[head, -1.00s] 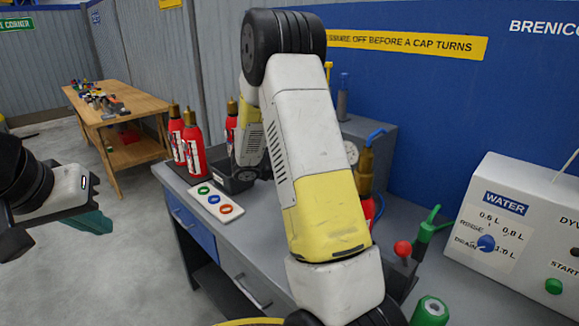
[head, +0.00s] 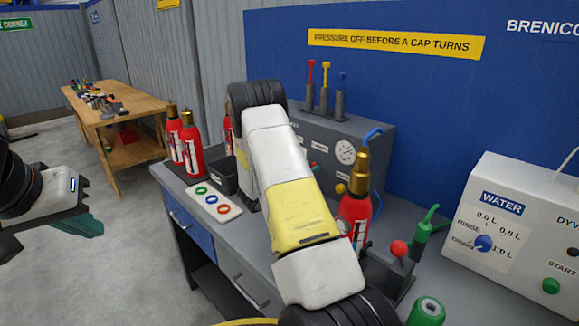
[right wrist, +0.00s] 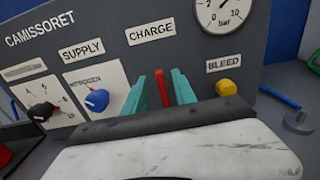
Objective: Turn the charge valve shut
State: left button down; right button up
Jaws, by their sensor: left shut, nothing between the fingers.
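The charge valve (right wrist: 161,86) is a red handle on the grey panel (right wrist: 215,50), below the CHARGE label in the right wrist view. My right gripper (right wrist: 162,88) has its teal fingers on either side of the red handle; whether they press on it is unclear. In the head view my right arm hides this gripper and the valve. The grey charging unit (head: 372,150) with its gauge (head: 345,152) stands on the bench. My left gripper (head: 92,226) is shut and empty at the left, away from the bench.
The blue supply knob (right wrist: 97,100) is left of my right gripper and the yellow bleed knob (right wrist: 226,88) right of it. A red extinguisher (head: 356,208) stands before the unit. Several extinguishers (head: 191,150) and a ring tray (head: 213,203) are further left on the bench.

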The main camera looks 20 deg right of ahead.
jog(key=shift+w+d, duration=0.2)
jog(key=shift+d, duration=0.3)
jog(key=shift+c, duration=0.4)
grip_shut()
